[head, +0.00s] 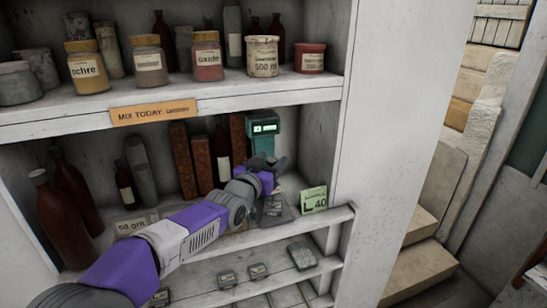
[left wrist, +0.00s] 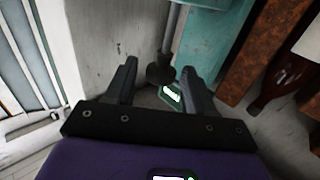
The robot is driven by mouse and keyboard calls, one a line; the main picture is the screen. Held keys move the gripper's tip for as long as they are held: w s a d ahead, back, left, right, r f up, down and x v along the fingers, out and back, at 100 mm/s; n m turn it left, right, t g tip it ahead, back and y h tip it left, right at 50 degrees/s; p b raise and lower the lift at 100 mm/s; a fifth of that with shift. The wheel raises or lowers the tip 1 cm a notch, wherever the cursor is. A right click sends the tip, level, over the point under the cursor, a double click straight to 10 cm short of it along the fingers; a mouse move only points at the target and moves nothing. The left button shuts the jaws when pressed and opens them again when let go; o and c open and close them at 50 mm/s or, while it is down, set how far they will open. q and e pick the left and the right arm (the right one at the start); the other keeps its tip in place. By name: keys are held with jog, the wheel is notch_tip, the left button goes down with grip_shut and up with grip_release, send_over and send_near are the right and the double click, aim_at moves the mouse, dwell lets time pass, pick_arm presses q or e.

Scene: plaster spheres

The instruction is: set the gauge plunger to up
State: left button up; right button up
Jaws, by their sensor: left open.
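The teal gauge (head: 263,145) with a small lit display stands on the middle shelf in the head view. Its teal body (left wrist: 210,45) also shows in the left wrist view. The plunger (left wrist: 162,72) is a grey rod with a dark round knob, hanging down from the gauge's head. My left gripper (head: 279,166) is in front of the gauge's lower part and hides some of it. In the left wrist view its two fingers are apart, with the knob seen between their tips. I cannot tell whether they touch it. My right gripper is not in view.
A green card (head: 313,200) stands right of the gauge, near the cabinet's right wall (head: 385,120). The upper shelf (head: 230,92) holds several jars above my arm. Small dark items (head: 302,256) lie on the lower shelf.

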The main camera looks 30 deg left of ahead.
pick_arm(q)
jog(key=shift+w+r, duration=0.15)
jog(key=shift+w, duration=0.4)
jog(key=shift+w, duration=0.15)
jog(key=shift+c, duration=0.5)
grip_shut()
